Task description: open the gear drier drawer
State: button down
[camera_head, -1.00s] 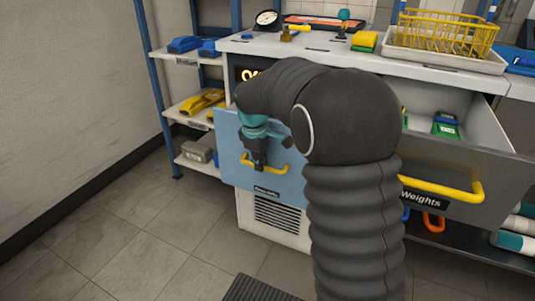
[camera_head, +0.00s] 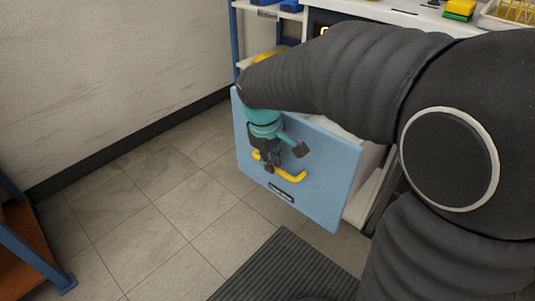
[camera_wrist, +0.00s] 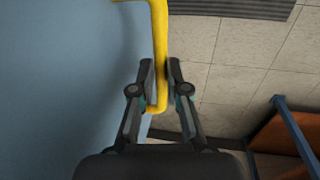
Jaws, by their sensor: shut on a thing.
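The gear drier drawer has a light blue front (camera_head: 325,175) with a yellow bar handle (camera_head: 291,173) and a dark label below it. The drawer stands pulled out from the bench, with part of its pale side showing behind the front. My gripper (camera_head: 270,165) is at the left part of the handle, in front of the blue panel. In the wrist view, the fingers of my gripper (camera_wrist: 157,90) are shut around the yellow handle (camera_wrist: 160,55), beside the blue front (camera_wrist: 60,90). The drawer's inside is mostly hidden by my arm.
A ribbed dark mat (camera_head: 285,268) lies on the tiled floor (camera_head: 165,215) in front. A blue-framed rack with an orange-brown shelf (camera_head: 25,240) stands at the left edge. A white worktop (camera_head: 400,14) runs behind. The floor left of the drawer is clear.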

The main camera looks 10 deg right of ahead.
jog(key=shift+s+a, duration=0.35)
jog(key=shift+s, duration=0.05)
jog(key=c, duration=1.2)
grip_release()
jog(key=shift+r, duration=0.15)
jog(key=r, duration=0.4)
jog(key=s+a+r, duration=0.1)
jog(key=r, duration=0.6)
jog(key=shift+s+a+r, duration=0.3)
jog(key=shift+a, duration=0.05)
